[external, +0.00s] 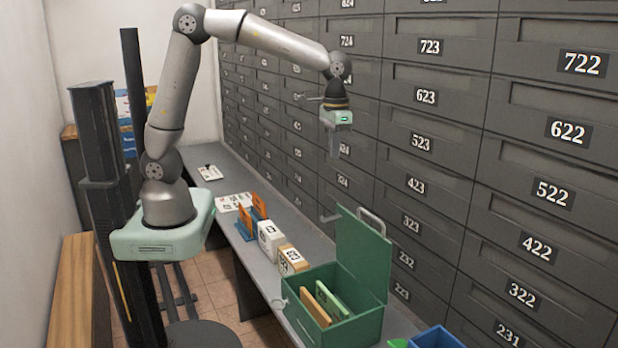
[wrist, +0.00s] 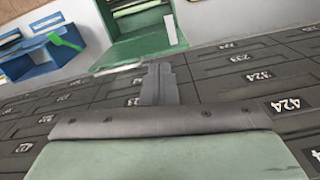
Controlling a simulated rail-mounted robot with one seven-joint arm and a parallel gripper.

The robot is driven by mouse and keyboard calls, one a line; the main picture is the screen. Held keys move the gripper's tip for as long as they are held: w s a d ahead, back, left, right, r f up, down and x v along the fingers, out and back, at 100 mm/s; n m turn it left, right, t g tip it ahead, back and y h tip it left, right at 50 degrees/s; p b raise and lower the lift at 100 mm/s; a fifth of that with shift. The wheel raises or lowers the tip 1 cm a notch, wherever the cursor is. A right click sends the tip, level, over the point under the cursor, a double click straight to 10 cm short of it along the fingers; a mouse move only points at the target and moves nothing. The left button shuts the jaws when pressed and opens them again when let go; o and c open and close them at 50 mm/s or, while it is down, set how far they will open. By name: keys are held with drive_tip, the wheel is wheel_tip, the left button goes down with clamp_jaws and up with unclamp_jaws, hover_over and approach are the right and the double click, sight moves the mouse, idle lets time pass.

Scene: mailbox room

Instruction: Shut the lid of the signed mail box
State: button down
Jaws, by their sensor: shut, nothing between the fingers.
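The green mail box (external: 358,330) stands on the grey counter with its lid (external: 362,255) open, raised nearly upright along the back right side. A grey handle (external: 371,221) sits at the lid's top edge. Tan and green envelopes or folders (external: 325,299) stand inside. My gripper (external: 334,157) is shut and empty, hanging fingers down above the counter, behind and higher than the lid and not touching it. In the wrist view the shut fingers (wrist: 159,84) point toward the green box (wrist: 135,48) at the top. No sign on the box can be read.
A wall of numbered grey lockers (external: 430,130) runs along the right, close to my gripper. White and tan boxes (external: 271,240) and an orange-and-blue rack (external: 252,220) line the counter (external: 222,187). A blue bin (external: 437,338) stands right of the green box.

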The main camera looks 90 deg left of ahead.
drive_tip(key=w+d+f+n, duration=0.1)
drive_tip(key=w+d, duration=0.1)
drive_tip(key=w, duration=0.5)
drive_tip(key=w+d+f+n, duration=0.1)
drive_tip(key=w+d, duration=0.2)
drive_tip(key=w, duration=0.4)
drive_tip(key=s+d+f+p, duration=0.1)
drive_tip(key=s+f+p, duration=0.1)
drive_tip(key=f, duration=0.9)
drive_tip(key=shift+s+d, duration=0.4)
drive_tip(key=shift+s, duration=0.4)
drive_tip(key=shift+f, duration=0.1)
